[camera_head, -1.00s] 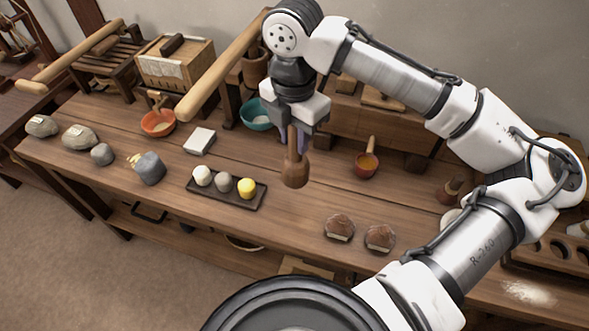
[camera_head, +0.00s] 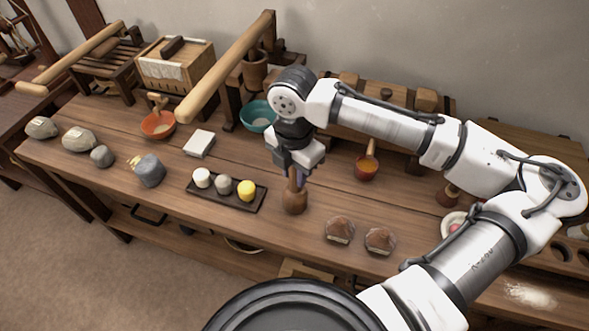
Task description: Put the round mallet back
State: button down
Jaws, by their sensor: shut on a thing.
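The round mallet (camera_head: 295,203) is a brown wooden tool with a bulbous head and a lighter handle. My gripper (camera_head: 296,178) is shut on its handle and holds it upright, head down, over the middle of the workbench, right of the dark tray. The head is at or just above the bench top; I cannot tell if it touches. A wooden holder with round holes (camera_head: 574,250) is at the right edge, partly behind my arm. A small brown tool (camera_head: 447,195) stands near my arm, partly hidden.
A dark tray (camera_head: 259,204) with three small round pieces is left of the mallet. Two brown lumps (camera_head: 340,230) lie at the front right. Bare bench (camera_head: 320,200) lies around the mallet.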

jog(key=shift+f, duration=0.15)
jog(key=c, duration=1.1)
grip_release()
jog(key=shift+c, duration=0.2)
notch_tip(320, 180, up, 12)
jog(key=shift+r, duration=0.2)
